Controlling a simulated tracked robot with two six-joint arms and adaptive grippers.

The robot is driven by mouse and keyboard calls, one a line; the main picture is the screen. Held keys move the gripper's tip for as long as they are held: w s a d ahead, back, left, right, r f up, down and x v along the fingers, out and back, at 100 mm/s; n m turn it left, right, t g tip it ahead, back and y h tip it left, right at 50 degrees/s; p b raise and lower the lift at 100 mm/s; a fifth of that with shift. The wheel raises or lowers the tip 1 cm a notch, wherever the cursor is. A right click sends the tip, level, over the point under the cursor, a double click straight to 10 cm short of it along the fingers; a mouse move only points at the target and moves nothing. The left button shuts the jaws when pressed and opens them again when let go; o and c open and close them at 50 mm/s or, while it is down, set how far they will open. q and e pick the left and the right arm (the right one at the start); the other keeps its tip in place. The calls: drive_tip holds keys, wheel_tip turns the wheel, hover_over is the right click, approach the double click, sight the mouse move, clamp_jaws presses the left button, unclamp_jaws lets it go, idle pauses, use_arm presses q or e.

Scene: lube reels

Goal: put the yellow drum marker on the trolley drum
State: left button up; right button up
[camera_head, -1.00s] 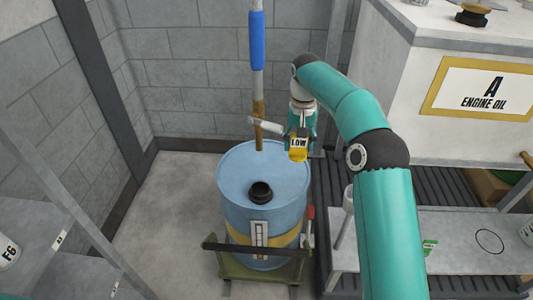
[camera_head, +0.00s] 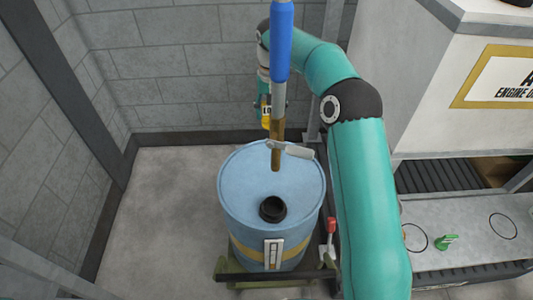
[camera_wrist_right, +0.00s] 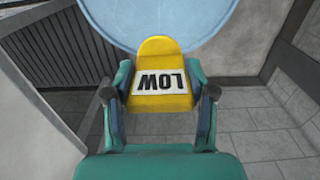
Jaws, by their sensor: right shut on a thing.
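My right gripper (camera_head: 268,108) is shut on the yellow drum marker (camera_head: 265,124), which has a white LOW label. In the head view they are partly hidden behind a pole and appear past the drum's far edge. In the right wrist view the marker (camera_wrist_right: 161,50) sits upright between the two fingers of the gripper (camera_wrist_right: 160,98), its label upside down. The blue trolley drum (camera_head: 240,185) has a yellow band and a black cap. In the wrist view its blue top (camera_wrist_right: 155,14) shows beyond the marker. My left gripper is not in view.
The pole (camera_head: 281,45) has a blue sleeve and a brown lower end over the drum top. A grey lever (camera_head: 292,151) juts from it. The trolley (camera_head: 232,277) has a red-topped handle (camera_head: 331,232). A grey shelf (camera_head: 460,220) and engine oil tank (camera_head: 435,95) stand right. Floor left is clear.

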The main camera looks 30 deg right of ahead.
wheel_tip(320, 180, down, 14)
drive_tip(key=shift+d+f+b, duration=0.1)
drive_tip(key=shift+d+b, duration=0.05)
drive_tip(key=shift+b, duration=0.2)
drive_tip(key=shift+s+f, duration=0.15)
drive_tip(key=shift+f, duration=2.1)
drive_tip(key=o, duration=1)
drive_tip(key=shift+o, duration=0.2)
drive_tip(key=shift+r, duration=0.1)
wheel_tip(320, 180, up, 12)
